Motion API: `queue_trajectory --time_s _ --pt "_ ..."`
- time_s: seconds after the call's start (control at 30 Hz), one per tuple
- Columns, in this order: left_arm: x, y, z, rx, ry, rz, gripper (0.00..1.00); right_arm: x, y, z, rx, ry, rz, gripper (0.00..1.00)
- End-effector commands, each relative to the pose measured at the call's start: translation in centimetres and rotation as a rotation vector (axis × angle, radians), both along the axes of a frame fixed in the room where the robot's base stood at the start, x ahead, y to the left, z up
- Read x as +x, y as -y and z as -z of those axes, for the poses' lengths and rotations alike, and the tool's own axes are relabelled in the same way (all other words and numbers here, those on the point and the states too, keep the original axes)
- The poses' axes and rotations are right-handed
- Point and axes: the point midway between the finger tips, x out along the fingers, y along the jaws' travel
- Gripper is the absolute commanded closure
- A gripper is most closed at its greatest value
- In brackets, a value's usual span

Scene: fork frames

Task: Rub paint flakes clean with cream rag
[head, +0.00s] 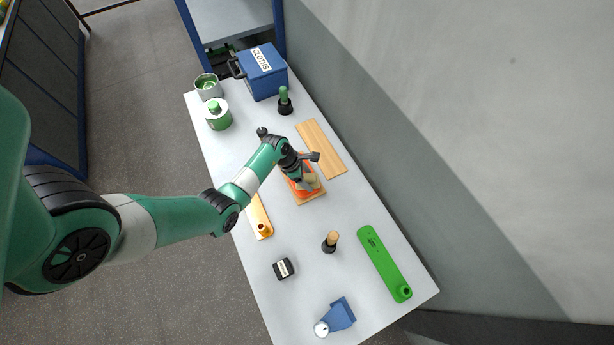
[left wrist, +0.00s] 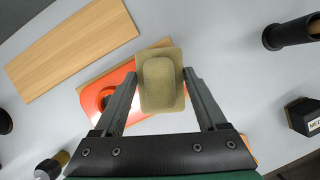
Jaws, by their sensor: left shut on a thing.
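My left gripper (head: 310,180) is above the middle of the table. It is shut on a cream rag (left wrist: 160,82), a folded pad with rounded corners, which sits between its two fingers in the left wrist view. The rag (head: 313,182) also shows in the head view. Beneath it lies an orange plate (left wrist: 136,117) on a wooden board; the orange plate (head: 290,184) is partly hidden by my gripper in the head view. I cannot tell whether the rag touches it. I cannot make out paint flakes. My right gripper is not in view.
A bare wooden board (head: 321,149) lies close behind. A blue box labelled CLOTHS (head: 263,74) and green-marked tins (head: 217,115) stand at the far end. A green strip (head: 384,264), dark holder (head: 329,246), black block (head: 284,269) and blue tool (head: 339,315) are nearer.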

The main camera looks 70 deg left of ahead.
Motion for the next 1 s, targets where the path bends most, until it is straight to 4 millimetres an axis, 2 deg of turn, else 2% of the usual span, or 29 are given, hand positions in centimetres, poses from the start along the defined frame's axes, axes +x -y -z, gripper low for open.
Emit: queue_trajectory --time_s 0.07,0.4,0.7,1.0 --pt "0.0 0.0 0.5 0.0 0.0 0.0 0.71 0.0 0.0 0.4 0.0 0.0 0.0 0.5" --pt "0.0 0.0 0.6 0.0 0.0 0.0 0.71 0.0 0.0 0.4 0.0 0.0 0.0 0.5" --pt "0.0 0.0 2.3 0.0 0.0 0.001 0.71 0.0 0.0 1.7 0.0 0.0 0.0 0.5" --pt "0.0 0.0 2.2 0.0 0.0 0.001 0.71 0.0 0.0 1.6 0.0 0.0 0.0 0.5"
